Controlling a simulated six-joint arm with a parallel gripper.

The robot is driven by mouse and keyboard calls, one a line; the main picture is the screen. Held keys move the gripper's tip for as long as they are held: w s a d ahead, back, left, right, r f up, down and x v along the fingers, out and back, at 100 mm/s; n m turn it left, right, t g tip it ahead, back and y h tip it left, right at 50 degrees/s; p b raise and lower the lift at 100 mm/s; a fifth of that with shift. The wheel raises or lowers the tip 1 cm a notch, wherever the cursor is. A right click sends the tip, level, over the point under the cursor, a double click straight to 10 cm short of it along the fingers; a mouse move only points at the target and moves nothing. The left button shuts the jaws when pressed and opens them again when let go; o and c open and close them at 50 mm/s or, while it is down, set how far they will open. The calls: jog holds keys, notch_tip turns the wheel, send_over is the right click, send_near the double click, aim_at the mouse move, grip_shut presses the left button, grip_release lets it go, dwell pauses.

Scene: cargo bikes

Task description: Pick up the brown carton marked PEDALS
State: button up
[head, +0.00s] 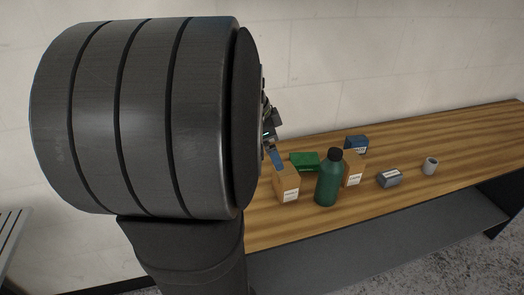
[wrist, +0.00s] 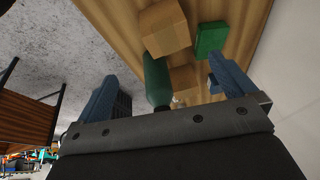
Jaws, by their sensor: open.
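Two brown cartons with white labels stand on the wooden bench; the print is too small to read, so I cannot tell which is marked PEDALS. The left carton (head: 287,184) stands left of a green bottle, and the right carton (head: 353,169) is partly hidden behind it. In the wrist view one carton (wrist: 165,28) lies at the top and another carton (wrist: 184,79) shows between the fingers, partly covered. My gripper (wrist: 164,70) is open and empty, its blue fingers apart above the bench. In the head view my arm hides most of it.
The green bottle (head: 328,180) stands tall between the cartons. A green box (head: 305,160) and a blue box (head: 357,144) lie behind. A grey box (head: 389,178) and a grey cup-like object (head: 430,165) stand to the right. The bench's (head: 475,135) right end is clear, with a wall behind.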

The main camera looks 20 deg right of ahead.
aim_at(284, 173)
jog(key=shift+n, duration=0.7)
jog(key=x, duration=1.1)
jog(key=shift+w+d+f, duration=0.15)
jog(key=shift+w+f, duration=0.1)
jog(key=shift+w, duration=0.1)
jog(key=shift+w+x, duration=0.2)
jog(key=shift+x, duration=2.55)
jog(key=shift+d, duration=0.1)
jog(key=shift+r, duration=0.1)
jog(key=shift+h, duration=0.3)
jog(key=c, duration=1.2)
